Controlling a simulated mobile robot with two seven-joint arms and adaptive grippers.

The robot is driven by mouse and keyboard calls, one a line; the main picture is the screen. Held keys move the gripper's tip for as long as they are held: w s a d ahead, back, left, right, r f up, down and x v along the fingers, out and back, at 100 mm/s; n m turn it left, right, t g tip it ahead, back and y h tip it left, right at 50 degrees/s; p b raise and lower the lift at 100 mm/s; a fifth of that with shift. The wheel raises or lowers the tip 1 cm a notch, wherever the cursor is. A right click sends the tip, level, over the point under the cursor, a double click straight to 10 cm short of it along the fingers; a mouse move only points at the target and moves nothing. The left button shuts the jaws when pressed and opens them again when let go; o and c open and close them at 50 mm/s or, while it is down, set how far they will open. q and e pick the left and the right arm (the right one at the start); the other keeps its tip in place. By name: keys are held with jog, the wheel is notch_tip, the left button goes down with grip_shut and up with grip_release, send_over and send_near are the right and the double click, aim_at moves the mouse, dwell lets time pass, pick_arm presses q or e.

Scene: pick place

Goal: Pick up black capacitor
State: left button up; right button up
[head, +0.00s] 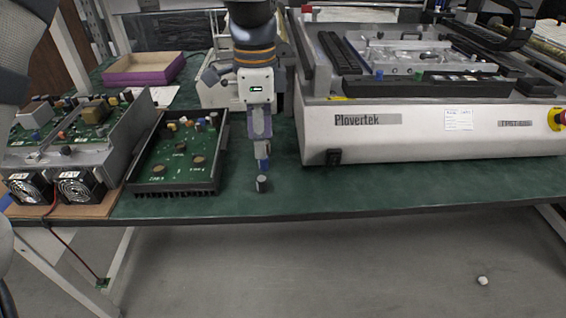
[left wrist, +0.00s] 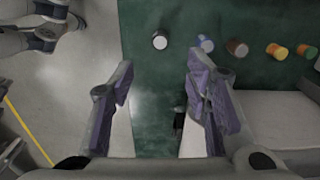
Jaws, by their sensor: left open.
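The black capacitor (head: 262,184) is a small upright cylinder with a light top, near the front edge of the green table. It also shows in the left wrist view (left wrist: 160,40) as a dark ring around a pale top. My left gripper (head: 261,142) hangs pointing down just behind and above it. In the left wrist view its two purple-padded fingers (left wrist: 160,78) are apart with nothing between them, and the capacitor lies beyond the tips. A blue component (left wrist: 206,43) stands beside the capacitor. My right gripper is not in view.
Brown (left wrist: 237,48), orange (left wrist: 277,51) and yellow-green (left wrist: 307,51) components continue the row. A dark-framed circuit board (head: 165,175) stands left and a large white machine (head: 430,135) right. The table's front edge (head: 330,211) is close; the green surface right of the capacitor is clear.

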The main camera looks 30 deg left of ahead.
pick_arm(q)
send_over(261, 179)
jog(key=f, duration=0.5)
jog(key=shift+s+d+f+b, duration=0.15)
jog(key=shift+s+f+b, duration=0.1)
jog(key=shift+f+b, duration=0.05)
jog(key=f, duration=0.6)
jog(key=shift+w+b, duration=0.3)
jog(key=shift+w, duration=0.05)
jog(key=shift+r, duration=0.1)
jog(key=c, duration=1)
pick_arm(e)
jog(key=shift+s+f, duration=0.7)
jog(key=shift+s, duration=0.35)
